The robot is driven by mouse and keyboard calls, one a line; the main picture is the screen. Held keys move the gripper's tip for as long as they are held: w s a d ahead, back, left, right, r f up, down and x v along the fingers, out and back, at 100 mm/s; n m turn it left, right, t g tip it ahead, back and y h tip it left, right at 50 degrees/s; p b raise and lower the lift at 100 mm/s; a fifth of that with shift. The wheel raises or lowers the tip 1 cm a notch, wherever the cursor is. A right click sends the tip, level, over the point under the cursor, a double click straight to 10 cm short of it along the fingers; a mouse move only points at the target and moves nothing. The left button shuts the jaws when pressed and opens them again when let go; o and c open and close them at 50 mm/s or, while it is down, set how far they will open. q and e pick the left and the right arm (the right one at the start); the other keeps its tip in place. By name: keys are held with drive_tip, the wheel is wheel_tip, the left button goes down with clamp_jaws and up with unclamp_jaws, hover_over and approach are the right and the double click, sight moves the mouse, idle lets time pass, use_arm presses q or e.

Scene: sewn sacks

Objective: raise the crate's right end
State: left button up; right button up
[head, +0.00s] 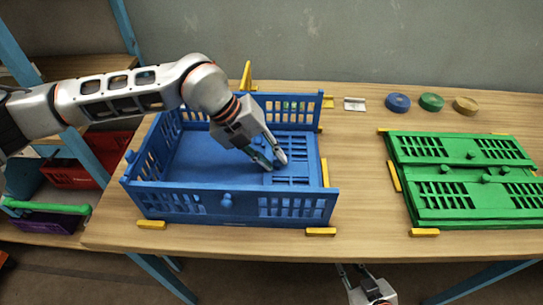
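The blue crate (195,218) stands on the wooden table, left of centre. Its left, back and front walls are up. The crate's right end (297,147), a slotted blue panel, appears to lie flat inside, over the floor. My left gripper (274,165) reaches down into the crate, with its fingertips at this panel's inner part. A small gap shows between its fingers, but whether they hold a knob or edge there is hidden. My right gripper (353,270) is low in the picture, in front of the table edge, with its fingers apart and empty.
Yellow blocks (321,231) sit around the crate's base. A green folded crate (465,212) lies to the right. Blue (397,102), green (431,102) and ochre (465,106) discs and a small metal piece (355,104) lie behind. The table between the crates is clear.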

use_arm(q)
drive_tip(key=shift+c, duration=0.3)
clamp_jaws()
drive_tip(key=shift+d+r, duration=0.1)
drive_tip(key=shift+r, duration=0.05)
